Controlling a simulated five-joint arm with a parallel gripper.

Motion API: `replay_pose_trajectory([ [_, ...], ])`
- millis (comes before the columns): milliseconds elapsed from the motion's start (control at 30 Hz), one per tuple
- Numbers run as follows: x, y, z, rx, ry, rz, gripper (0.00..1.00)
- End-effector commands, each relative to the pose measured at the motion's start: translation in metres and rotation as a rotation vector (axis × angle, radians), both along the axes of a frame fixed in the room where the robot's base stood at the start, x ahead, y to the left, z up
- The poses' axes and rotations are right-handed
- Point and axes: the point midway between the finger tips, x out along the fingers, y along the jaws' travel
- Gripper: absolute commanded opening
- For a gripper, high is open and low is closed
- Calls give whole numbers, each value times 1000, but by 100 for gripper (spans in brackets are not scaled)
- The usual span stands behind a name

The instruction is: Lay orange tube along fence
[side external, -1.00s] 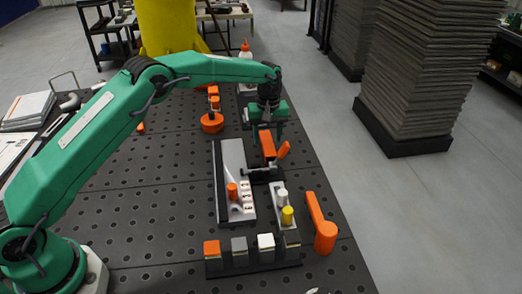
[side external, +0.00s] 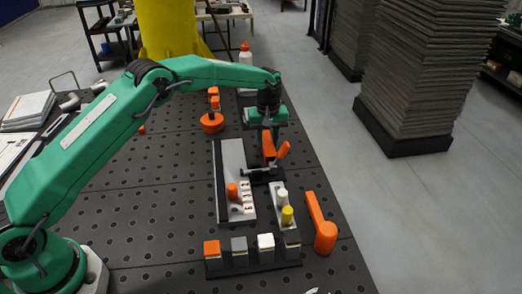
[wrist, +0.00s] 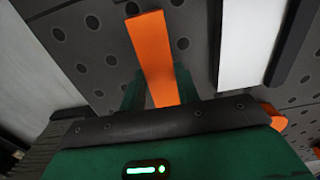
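The orange tube (side external: 268,146) stands out beyond the light plate, below my gripper. In the wrist view it is a long orange bar (wrist: 153,45) running up from between my two green fingers. My gripper (side external: 267,130) is pointed down, with one finger on each side of the tube (wrist: 160,85); the fingers look apart, and contact cannot be made out. The fence appears to be the dark rail (side external: 221,185) along the left edge of the light plate (side external: 234,160); it also shows at the right in the wrist view (wrist: 292,42).
A clamp with an orange handle (side external: 284,150) stands close to the tube. An orange peg (side external: 232,191) is on the plate. White and yellow cylinders (side external: 287,215), a block rack (side external: 255,262) and an orange lever part (side external: 319,225) lie nearer.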

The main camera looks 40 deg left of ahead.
Motion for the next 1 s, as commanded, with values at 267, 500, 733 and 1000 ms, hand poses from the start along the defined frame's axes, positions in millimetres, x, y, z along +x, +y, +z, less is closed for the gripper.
replay_pose_trajectory([
  [267,0,0,1,0,-1,0,10],
  [500,1,0,7,0,-3,0,10],
  [733,1,0,18,0,-3,0,10],
  [1000,0,0,31,-1,-2,0,10],
])
